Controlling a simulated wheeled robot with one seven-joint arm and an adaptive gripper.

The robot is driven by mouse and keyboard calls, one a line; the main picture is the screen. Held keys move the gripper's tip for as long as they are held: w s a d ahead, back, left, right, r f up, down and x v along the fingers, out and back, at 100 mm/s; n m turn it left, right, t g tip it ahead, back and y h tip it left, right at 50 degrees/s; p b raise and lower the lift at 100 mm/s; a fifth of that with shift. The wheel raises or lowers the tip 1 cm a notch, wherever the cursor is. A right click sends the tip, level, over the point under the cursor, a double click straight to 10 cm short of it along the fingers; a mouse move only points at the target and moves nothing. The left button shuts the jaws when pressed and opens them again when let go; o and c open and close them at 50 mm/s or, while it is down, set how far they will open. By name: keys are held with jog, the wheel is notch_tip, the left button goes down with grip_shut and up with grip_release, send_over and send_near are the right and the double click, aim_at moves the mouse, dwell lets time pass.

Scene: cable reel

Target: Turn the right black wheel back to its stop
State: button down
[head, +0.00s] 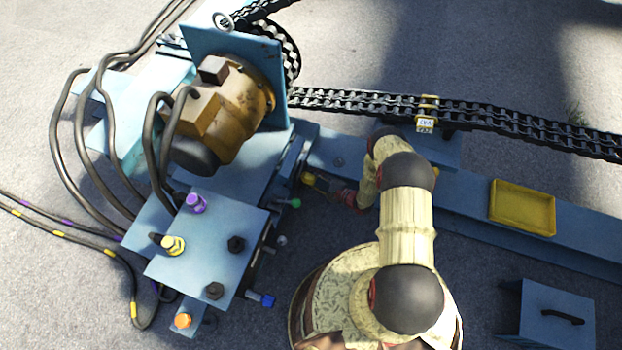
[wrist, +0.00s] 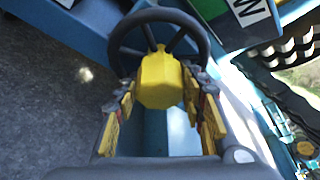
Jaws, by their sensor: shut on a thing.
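In the wrist view a black spoked wheel (wrist: 128,32) with a yellow hub (wrist: 165,82) fills the upper middle. In the head view my gripper (head: 314,182) reaches left to the right side of the blue machine frame. The wheel cannot be made out clearly there. Its turn angle and stop cannot be told.
The blue block (head: 212,240) left of my gripper carries purple, yellow, orange and black knobs. Small green (head: 295,203) and blue (head: 266,299) handles stick out nearby. A brown motor (head: 228,105) and a chain (head: 360,101) lie beyond. A yellow tray (head: 522,207) sits on the beam at right.

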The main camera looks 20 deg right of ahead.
jog(key=n+t, duration=0.1)
jog(key=n, duration=0.2)
jog(key=shift+s+f+t, duration=0.1)
jog(key=shift+t, duration=0.3)
jog(key=n+t, duration=0.1)
jog(key=n, duration=0.2)
jog(key=shift+n, duration=0.4)
jog(key=shift+y, duration=0.3)
jog(key=c, duration=1.4)
grip_release()
jog(key=shift+o, duration=1.2)
jog(key=shift+o, duration=0.4)
